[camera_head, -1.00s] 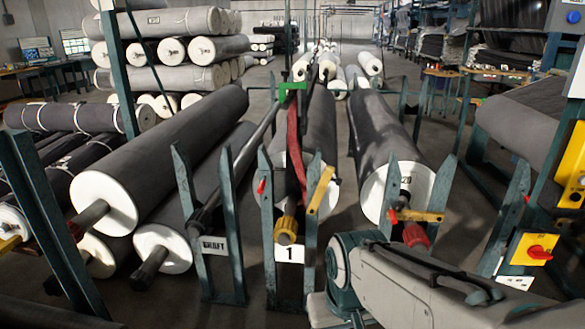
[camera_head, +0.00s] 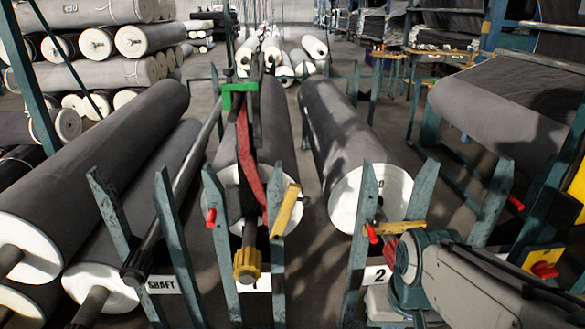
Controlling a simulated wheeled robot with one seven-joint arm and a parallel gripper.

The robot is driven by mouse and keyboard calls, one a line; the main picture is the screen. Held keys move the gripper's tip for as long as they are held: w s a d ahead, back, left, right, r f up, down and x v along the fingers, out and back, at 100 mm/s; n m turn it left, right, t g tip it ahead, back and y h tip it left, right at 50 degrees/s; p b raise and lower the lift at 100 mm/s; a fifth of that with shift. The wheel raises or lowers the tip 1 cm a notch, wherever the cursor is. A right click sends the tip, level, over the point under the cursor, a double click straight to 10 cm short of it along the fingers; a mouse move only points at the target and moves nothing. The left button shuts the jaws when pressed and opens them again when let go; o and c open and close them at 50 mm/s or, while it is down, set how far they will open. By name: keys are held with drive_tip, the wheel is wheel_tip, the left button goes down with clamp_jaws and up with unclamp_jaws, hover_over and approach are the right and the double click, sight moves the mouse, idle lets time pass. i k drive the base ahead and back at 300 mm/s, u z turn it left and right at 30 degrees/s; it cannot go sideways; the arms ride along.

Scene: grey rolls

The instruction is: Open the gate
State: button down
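A yellow gate bar (camera_head: 397,228) lies about level across the uprights of the stand labelled 2 (camera_head: 365,245). A red tip (camera_head: 372,233) shows at its left end. On the middle stand (camera_head: 222,240), another yellow bar (camera_head: 286,211) is tilted up steeply, with a red tip (camera_head: 211,217) on the left upright. My arm's grey and teal links fill the lower right and cover part of stand 2. My gripper does not show, so its fingers and any contact with a bar cannot be seen.
Large grey rolls lie behind the stands, including one behind stand 2 (camera_head: 335,130). A shaft with a yellow toothed end (camera_head: 247,264) sticks out at the middle stand. A yellow box with a red knob (camera_head: 544,269) stands at right. Floor shows between the stands.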

sight(291, 196)
drive_tip(key=u, duration=0.05)
drive_tip(key=i, duration=0.5)
drive_tip(key=u, duration=0.8)
drive_tip(key=i, duration=0.45)
drive_tip(key=u, duration=0.5)
